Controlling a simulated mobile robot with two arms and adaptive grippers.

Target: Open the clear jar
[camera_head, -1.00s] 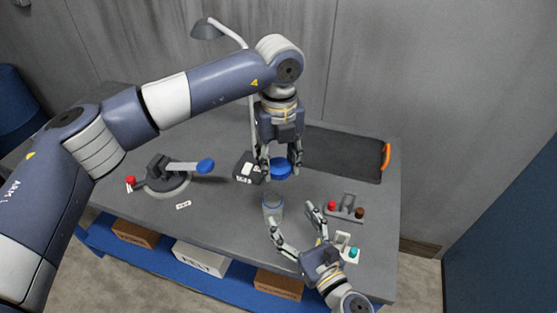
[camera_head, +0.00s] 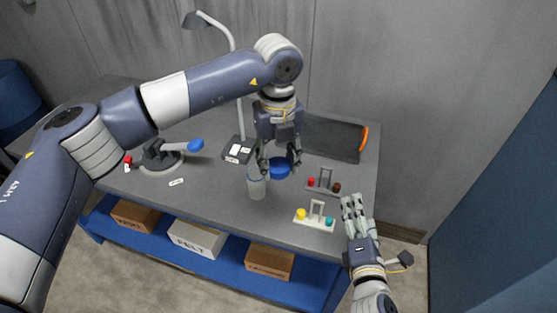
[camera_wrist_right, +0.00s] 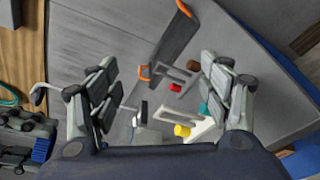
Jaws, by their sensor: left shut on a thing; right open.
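The clear jar (camera_head: 257,186) stands upright on the grey table in the head view, its top uncovered. My left gripper (camera_head: 281,172) is shut on a round blue lid (camera_head: 280,166), which is apart from the jar, up and to the right of it in the picture. The left gripper points straight down. My right gripper (camera_head: 352,202) is off the table's right front edge, apart from the jar. In the right wrist view the right gripper (camera_wrist_right: 160,85) has its fingers spread, with nothing between them. The jar cannot be made out there.
On the table (camera_head: 215,195) are a lamp (camera_head: 240,148), a device with a blue-knobbed lever (camera_head: 160,157), a dark mat with an orange handle (camera_head: 335,138), and two small racks, one with red and brown knobs (camera_head: 322,181), one white with yellow and teal (camera_head: 315,217). Boxes (camera_head: 198,237) fill the blue shelf below.

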